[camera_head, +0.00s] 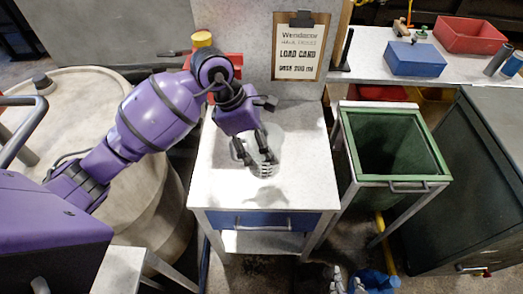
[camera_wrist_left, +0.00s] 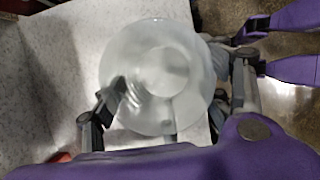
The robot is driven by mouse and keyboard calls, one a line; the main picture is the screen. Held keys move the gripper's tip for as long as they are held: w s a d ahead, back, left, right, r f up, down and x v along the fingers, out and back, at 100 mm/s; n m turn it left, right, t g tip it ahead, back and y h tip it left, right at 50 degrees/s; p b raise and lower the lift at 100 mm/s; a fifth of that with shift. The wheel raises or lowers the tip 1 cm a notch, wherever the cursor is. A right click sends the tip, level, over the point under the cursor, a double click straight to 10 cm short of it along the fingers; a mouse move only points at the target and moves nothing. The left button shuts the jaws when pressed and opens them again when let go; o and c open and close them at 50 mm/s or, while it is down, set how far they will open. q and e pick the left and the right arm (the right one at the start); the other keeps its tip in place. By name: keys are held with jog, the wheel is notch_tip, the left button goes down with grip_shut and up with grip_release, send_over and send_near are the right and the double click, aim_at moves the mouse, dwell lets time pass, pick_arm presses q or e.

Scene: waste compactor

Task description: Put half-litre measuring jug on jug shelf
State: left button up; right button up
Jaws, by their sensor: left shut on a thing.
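The measuring jug (camera_head: 268,152) is a clear, pale round vessel above or on the speckled top of the small table (camera_head: 305,180); I cannot tell whether it touches. In the left wrist view the jug (camera_wrist_left: 158,62) is seen from above. My left gripper (camera_head: 256,158) is shut on the jug, with its dark fingers at the jug's near-left side. Purple parts with a dark tip (camera_wrist_left: 250,35) show at upper right in the left wrist view and may be my right gripper; its jaws are unclear. Nothing is marked as the jug shelf; a lower shelf (camera_head: 262,242) shows under the table's blue drawer.
A load card on a clipboard (camera_head: 299,50) stands behind the table. A green bin (camera_head: 395,150) is to the right, a large pale drum (camera_head: 90,90) to the left. A blue box (camera_head: 413,58) and red tray (camera_head: 470,35) sit on the back bench.

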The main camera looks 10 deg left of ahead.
pick_arm(q)
jog(key=w+a+f, duration=0.1)
jog(key=w+f, duration=0.4)
jog(key=f, duration=0.4)
jog(key=shift+w+f, duration=0.2)
jog(key=shift+f, duration=0.1)
jog(key=o, duration=1.2)
jog(key=shift+a, duration=0.1)
jog(key=shift+o, duration=0.2)
